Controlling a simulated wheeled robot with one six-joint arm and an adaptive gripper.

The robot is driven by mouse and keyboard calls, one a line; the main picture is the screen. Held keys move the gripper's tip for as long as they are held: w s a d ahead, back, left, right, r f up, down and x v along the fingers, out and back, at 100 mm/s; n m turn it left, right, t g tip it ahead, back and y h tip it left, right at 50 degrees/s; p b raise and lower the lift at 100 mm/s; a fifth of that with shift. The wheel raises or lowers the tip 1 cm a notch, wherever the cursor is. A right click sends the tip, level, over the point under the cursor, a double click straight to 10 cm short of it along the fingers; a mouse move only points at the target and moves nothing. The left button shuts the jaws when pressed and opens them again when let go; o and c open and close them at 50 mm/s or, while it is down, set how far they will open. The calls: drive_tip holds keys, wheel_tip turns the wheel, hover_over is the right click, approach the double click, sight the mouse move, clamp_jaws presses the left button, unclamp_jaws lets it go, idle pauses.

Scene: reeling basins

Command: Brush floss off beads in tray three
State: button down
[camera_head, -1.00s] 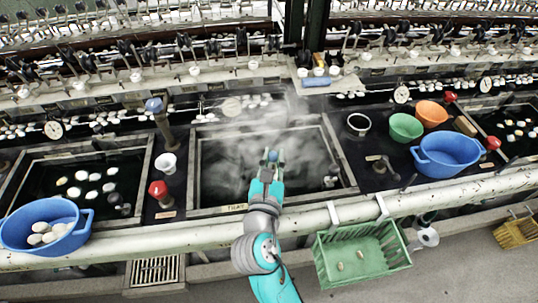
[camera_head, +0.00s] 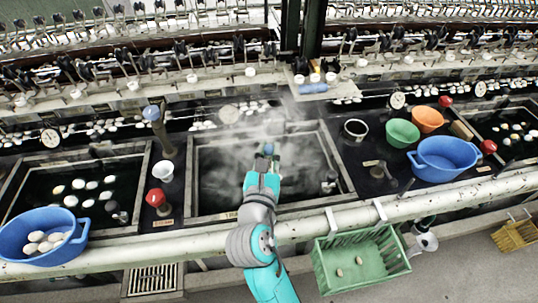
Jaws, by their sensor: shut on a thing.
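The middle basin (camera_head: 196,188) has a metal rim and dark water, with steam over it. A small label plate (camera_head: 232,215) is on its front edge, too small to read surely. My gripper (camera_head: 267,157) is over the middle of this basin. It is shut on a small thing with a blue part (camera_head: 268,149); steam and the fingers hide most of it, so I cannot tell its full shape. Small white pieces (camera_head: 250,106) line the ledge behind the basin; I cannot tell whether these are the beads. No floss can be made out.
A blue bowl of cocoons (camera_head: 20,240) stands at left. A red-topped knob (camera_head: 156,197) and white cup (camera_head: 163,169) stand left of the basin. Blue (camera_head: 445,158), green (camera_head: 402,133) and orange (camera_head: 428,119) bowls stand at right. A green crate (camera_head: 335,284) hangs in front.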

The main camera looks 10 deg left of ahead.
drive_tip(key=shift+s+d+r, duration=0.1)
drive_tip(key=shift+s+r, duration=0.1)
drive_tip(key=shift+r, duration=1.9)
drive_tip(key=shift+s+r, duration=0.2)
drive_tip(key=shift+r, duration=1.85)
